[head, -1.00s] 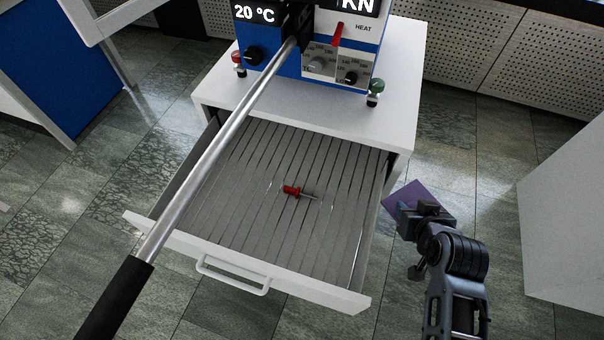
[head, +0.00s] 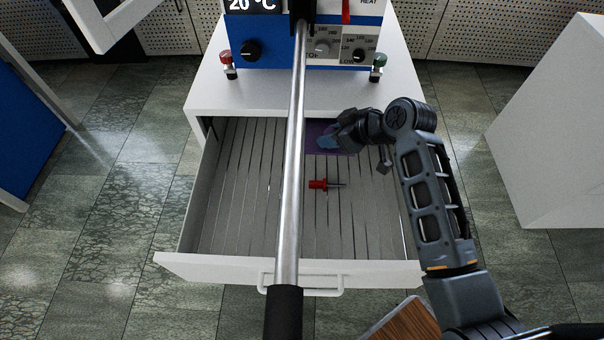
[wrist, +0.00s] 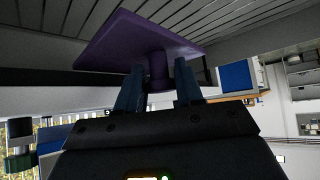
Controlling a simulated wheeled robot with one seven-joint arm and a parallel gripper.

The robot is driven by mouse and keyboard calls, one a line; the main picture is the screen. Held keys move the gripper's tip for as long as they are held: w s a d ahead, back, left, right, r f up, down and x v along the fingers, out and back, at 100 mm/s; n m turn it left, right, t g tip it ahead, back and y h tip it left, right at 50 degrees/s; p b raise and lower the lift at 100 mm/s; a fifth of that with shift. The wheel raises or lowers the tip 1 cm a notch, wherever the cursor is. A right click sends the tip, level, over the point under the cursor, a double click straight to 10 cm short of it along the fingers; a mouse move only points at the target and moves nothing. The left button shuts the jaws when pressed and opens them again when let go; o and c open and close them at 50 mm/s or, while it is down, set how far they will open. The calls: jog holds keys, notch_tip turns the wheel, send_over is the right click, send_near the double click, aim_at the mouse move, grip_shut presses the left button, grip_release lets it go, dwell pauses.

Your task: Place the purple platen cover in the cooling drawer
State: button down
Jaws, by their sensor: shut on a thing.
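The purple platen cover (head: 318,134) is a flat square plate with a short purple stem, seen clearly in the wrist view (wrist: 130,42). My gripper (head: 328,141) is shut on it; in the wrist view the two fingers (wrist: 158,88) close around the stem. The cover is over the back part of the open cooling drawer (head: 240,210), right of the press's long lever. Whether the cover touches the drawer floor, I cannot tell. Part of it is hidden behind my gripper.
A red-handled tool (head: 318,184) lies in the middle of the drawer. The press's long metal lever (head: 291,170) crosses in front of the drawer. The drawer's left half is clear. The blue press (head: 270,45) stands on the white cabinet behind.

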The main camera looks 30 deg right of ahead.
notch_tip(320, 180, down, 5)
jog(key=shift+f, duration=2.2)
jog(key=shift+f+b, duration=0.1)
jog(key=shift+b, duration=0.2)
jog(key=c, duration=0.7)
grip_release()
jog(key=shift+r, duration=0.2)
jog(key=v, duration=1.1)
jog(key=shift+s+d+r, duration=0.25)
jog(key=shift+s, duration=0.05)
